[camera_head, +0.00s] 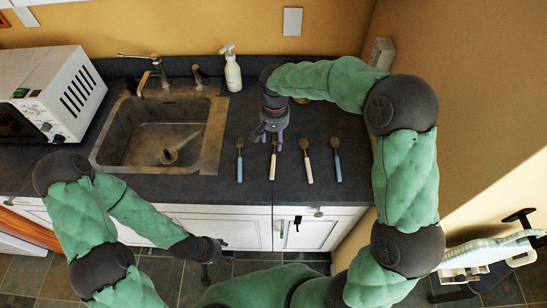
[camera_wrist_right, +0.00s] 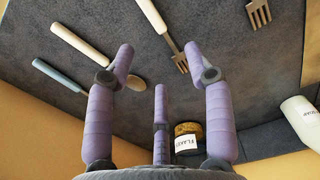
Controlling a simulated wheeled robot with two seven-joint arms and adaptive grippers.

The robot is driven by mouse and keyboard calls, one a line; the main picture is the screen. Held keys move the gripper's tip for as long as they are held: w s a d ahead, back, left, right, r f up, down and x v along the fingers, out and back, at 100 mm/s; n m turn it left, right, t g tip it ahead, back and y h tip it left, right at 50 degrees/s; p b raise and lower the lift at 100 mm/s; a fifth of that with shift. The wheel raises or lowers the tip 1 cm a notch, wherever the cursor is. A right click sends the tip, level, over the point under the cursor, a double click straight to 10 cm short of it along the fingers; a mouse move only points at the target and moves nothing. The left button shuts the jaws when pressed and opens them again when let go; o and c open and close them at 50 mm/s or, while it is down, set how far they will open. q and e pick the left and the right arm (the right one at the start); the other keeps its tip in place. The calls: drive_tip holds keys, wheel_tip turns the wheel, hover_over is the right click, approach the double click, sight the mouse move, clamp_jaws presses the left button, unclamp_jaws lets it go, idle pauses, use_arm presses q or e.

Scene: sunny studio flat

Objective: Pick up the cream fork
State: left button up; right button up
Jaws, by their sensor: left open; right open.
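The cream fork (camera_head: 273,166) lies on the dark countertop, handle toward the front edge. Its tines are partly hidden under my right gripper (camera_head: 268,137) in the head view. In the right wrist view, the cream fork (camera_wrist_right: 154,17) runs down between and beyond the open fingers of my right gripper (camera_wrist_right: 164,70), which holds nothing. The gripper is above the fork's tine end. My left gripper (camera_head: 213,249) is open and empty, low in front of the cabinets, away from the cutlery.
A blue-handled fork (camera_head: 239,161) lies left of the cream fork; a cream spoon (camera_head: 308,167) and blue-handled spoon (camera_head: 337,163) lie right. A labelled jar (camera_wrist_right: 188,138) and white bottle (camera_head: 232,72) stand behind. The sink (camera_head: 215,135) is left. Counter between utensils is clear.

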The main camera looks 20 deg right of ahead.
sight(275, 155)
wheel_tip(275, 155, down, 9)
drive_tip(key=shift+w+d+b, duration=0.1)
drive_tip(key=shift+d+b, duration=0.05)
drive_tip(key=shift+b, duration=0.7)
drive_tip(key=shift+c, duration=0.3)
clamp_jaws()
